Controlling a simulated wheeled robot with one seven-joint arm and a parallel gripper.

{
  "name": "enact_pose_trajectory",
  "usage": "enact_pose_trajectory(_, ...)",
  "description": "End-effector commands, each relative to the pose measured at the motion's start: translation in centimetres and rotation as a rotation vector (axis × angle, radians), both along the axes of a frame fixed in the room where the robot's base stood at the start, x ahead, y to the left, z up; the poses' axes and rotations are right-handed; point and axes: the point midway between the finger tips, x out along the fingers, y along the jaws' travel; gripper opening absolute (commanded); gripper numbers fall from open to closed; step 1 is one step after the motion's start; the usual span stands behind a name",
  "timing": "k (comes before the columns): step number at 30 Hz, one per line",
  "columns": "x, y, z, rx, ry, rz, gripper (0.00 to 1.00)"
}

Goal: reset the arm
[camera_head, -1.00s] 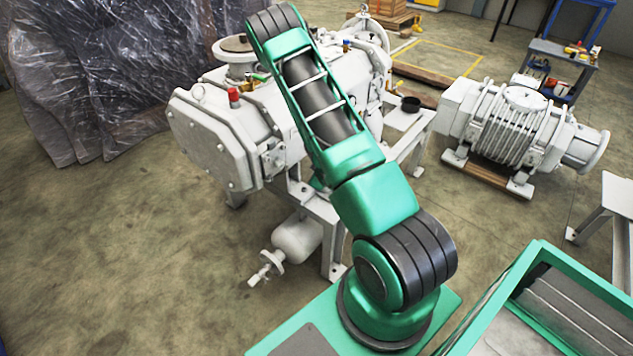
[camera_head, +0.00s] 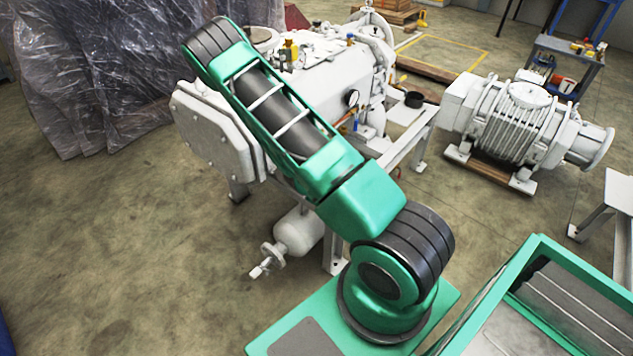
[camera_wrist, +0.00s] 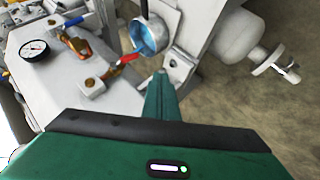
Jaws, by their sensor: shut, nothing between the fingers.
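My green arm (camera_head: 285,120) reaches up and to the left across the white vacuum machine (camera_head: 325,85) in the head view. Its far end hides part of the machine, and my gripper is out of sight there. In the wrist view my gripper (camera_wrist: 161,88) shows as a green shape narrowing to its tip, shut and empty. The tip appears just below a bluish metal cup (camera_wrist: 150,36); whether they touch I cannot tell. A valve with a red handle (camera_wrist: 110,72), one with a blue handle (camera_wrist: 74,24) and a round gauge (camera_wrist: 35,50) lie to its left.
A white ribbed motor-like unit (camera_head: 525,125) stands on the floor at the right. A workbench cart (camera_head: 565,65) is behind it. Plastic-wrapped goods (camera_head: 90,70) fill the back left. A green-rimmed tray (camera_head: 545,240) is at the lower right. The left floor is clear.

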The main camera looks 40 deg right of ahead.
Motion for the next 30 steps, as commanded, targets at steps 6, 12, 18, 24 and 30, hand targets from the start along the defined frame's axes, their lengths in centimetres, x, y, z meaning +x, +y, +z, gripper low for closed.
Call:
enact_pose_trajectory(6, 0.0, 0.0, 0.0, 0.000, 0.000, 0.000, 0.00)
enact_pose_trajectory(12, 0.0, 0.0, 0.0, 0.000, 0.000, 0.000, 0.00)
enact_pose_trajectory(18, 0.0, 0.0, 0.1, 0.002, 0.001, -0.006, 0.00)
enact_pose_trajectory(24, 0.0, -1.2, 2.2, 0.024, 0.005, -0.104, 0.00)
enact_pose_trajectory(30, -0.9, -2.8, 5.9, 0.083, 0.030, -0.277, 0.00)
